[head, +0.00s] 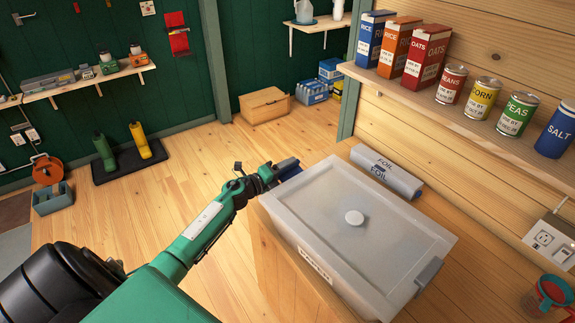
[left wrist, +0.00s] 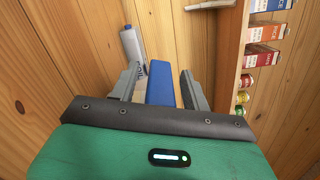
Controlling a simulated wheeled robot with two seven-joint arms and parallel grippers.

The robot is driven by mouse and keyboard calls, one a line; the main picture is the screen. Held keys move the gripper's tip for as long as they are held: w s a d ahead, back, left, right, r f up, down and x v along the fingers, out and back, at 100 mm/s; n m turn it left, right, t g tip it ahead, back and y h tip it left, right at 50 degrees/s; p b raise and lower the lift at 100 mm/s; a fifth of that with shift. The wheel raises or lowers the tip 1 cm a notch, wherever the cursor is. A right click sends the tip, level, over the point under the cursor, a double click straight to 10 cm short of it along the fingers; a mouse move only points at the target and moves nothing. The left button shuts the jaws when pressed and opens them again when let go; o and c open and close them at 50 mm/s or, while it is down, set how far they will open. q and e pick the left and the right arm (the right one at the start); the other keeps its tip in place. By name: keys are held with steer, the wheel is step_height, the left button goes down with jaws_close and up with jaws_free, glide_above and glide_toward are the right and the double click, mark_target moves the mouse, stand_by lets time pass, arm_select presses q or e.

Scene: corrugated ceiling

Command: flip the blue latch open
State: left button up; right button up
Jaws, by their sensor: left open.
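The blue latch (head: 291,173) is on the far left end of a translucent grey lidded box (head: 370,215), mostly hidden behind my left gripper (head: 277,170) in the head view. In the left wrist view the blue latch (left wrist: 158,72) is a long flat blue piece between the two fingers of my left gripper (left wrist: 160,82). The fingers stand open on either side of it; I cannot tell whether either touches it. The box lid looks closed. My right gripper is not in view.
A grey latch (head: 429,274) is at the box's right end. A foil carton (head: 387,173) lies just behind the box. A shelf (head: 450,118) with food boxes and cans is on the right wall. The floor to the left is mostly clear.

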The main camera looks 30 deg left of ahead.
arm_select(q)
steer(key=shift+w+d, duration=0.15)
steer(key=shift+w, duration=0.15)
steer(key=c, duration=1)
steer(key=shift+a+f+n, duration=0.15)
steer(key=shift+f+n, duration=0.25)
steer(key=shift+n, duration=0.45)
steer(key=shift+a+f+n, duration=0.15)
steer(key=shift+f+n, duration=0.2)
steer(key=shift+n, duration=0.5)
steer(key=o, duration=1)
